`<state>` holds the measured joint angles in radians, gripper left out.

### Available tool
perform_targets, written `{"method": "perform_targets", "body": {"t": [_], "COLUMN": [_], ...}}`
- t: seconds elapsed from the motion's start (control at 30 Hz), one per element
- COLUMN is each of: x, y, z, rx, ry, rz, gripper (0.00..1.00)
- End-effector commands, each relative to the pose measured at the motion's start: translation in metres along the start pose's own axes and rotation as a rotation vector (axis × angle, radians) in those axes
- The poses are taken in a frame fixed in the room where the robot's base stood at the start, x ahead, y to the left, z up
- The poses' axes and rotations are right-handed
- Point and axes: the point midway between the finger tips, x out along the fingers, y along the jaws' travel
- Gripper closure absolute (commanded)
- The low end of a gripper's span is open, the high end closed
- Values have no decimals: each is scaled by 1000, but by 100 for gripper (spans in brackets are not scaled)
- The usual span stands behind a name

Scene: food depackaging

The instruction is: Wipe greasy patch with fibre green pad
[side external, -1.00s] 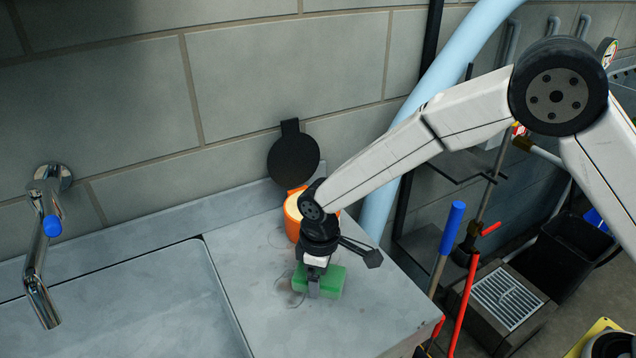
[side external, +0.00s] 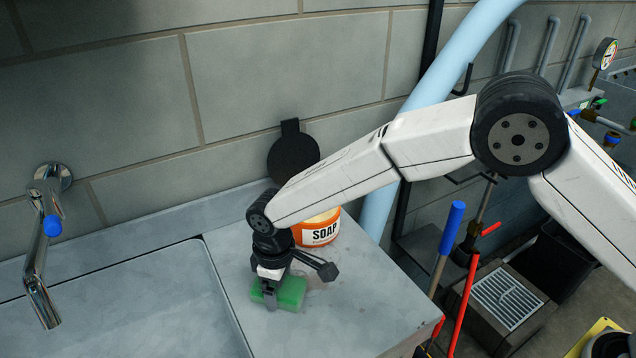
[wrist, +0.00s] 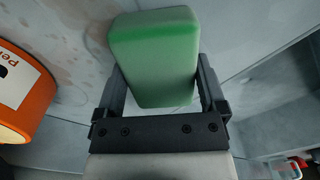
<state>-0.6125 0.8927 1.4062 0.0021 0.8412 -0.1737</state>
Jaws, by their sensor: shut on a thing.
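My gripper (side external: 270,295) is shut on the green pad (side external: 291,293), low at the counter top beside the sink. In the wrist view the pad (wrist: 153,50) sits between the two fingers of my gripper (wrist: 160,85). The greasy patch (side external: 318,278) shows as faint brownish marks on the grey counter to the right of and behind the pad. In the wrist view brownish stains (wrist: 75,35) show left of the pad. The pad and gripper may hide part of the patch. I cannot tell whether the pad presses on the counter.
An orange soap tub (side external: 318,232) stands close behind my gripper, with a round black lid (side external: 293,158) against the wall. The sink basin (side external: 130,310) with a chrome tap (side external: 42,250) is to the left. Free counter (side external: 350,310) lies to the right.

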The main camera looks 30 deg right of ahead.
Motion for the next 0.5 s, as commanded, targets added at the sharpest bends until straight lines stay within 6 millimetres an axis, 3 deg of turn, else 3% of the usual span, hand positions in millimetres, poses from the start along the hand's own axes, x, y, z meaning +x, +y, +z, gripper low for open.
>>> {"method": "perform_targets", "body": {"t": [0.13, 0.5], "x": [0, 0], "y": [9, 31], "z": [-5, 17], "rx": [2, 2], "ry": [-2, -2], "rz": [0, 0], "gripper": [65, 65]}}
